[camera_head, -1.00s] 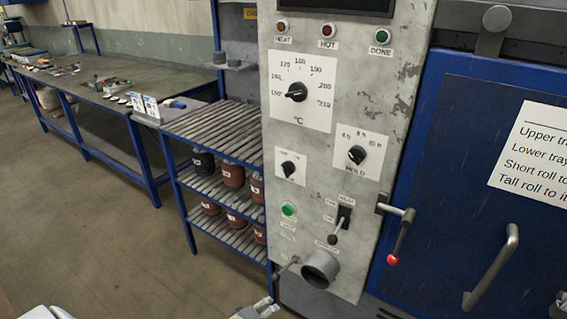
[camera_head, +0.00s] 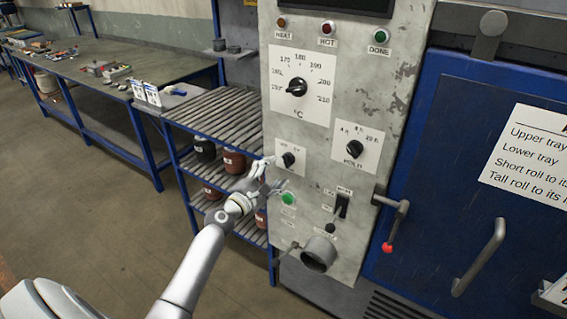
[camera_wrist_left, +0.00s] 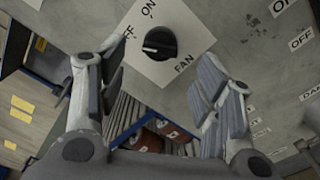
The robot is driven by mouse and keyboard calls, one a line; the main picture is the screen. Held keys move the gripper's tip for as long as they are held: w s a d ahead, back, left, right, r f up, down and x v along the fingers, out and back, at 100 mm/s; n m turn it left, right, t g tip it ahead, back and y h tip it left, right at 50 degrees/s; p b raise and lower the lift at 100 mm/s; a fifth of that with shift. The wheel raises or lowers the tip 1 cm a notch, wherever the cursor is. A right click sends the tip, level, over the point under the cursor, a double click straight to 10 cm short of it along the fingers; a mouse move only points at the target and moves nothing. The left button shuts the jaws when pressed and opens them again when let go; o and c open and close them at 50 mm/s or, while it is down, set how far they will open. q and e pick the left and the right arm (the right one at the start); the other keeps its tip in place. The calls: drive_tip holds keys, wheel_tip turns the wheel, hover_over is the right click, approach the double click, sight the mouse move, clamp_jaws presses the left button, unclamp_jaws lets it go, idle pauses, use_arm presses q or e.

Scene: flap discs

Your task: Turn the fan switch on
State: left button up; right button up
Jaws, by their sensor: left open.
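The fan switch is a black rotary knob (camera_head: 288,159) on a white plate, low on the left of the grey control panel. In the left wrist view the knob (camera_wrist_left: 160,43) sits on its plate with the labels ON, OFF and FAN. Its bar lies roughly sideways, with the OFF label to its left. My left gripper (camera_head: 268,176) is open and empty, just in front and to the lower left of the knob. In the left wrist view its fingers stand apart on either side, below the knob. No contact with the knob shows. My right gripper is not in view.
A green button (camera_head: 288,198), a toggle switch (camera_head: 342,206) and a grey round outlet (camera_head: 319,253) sit below. A hold dial (camera_head: 354,148) is to the right. A red-tipped door lever (camera_head: 388,246) sticks out. A blue rack (camera_head: 215,105) stands left of the panel.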

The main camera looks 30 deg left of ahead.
sight(287, 160)
use_arm(q)
drive_tip(key=shift+w+d, duration=0.1)
drive_tip(key=shift+w, duration=2.85)
drive_tip(key=c, duration=1)
drive_tip(key=shift+f+m+b, duration=0.1)
drive_tip(key=shift+m+b, duration=3.3)
drive_tip(key=shift+m, duration=2.6)
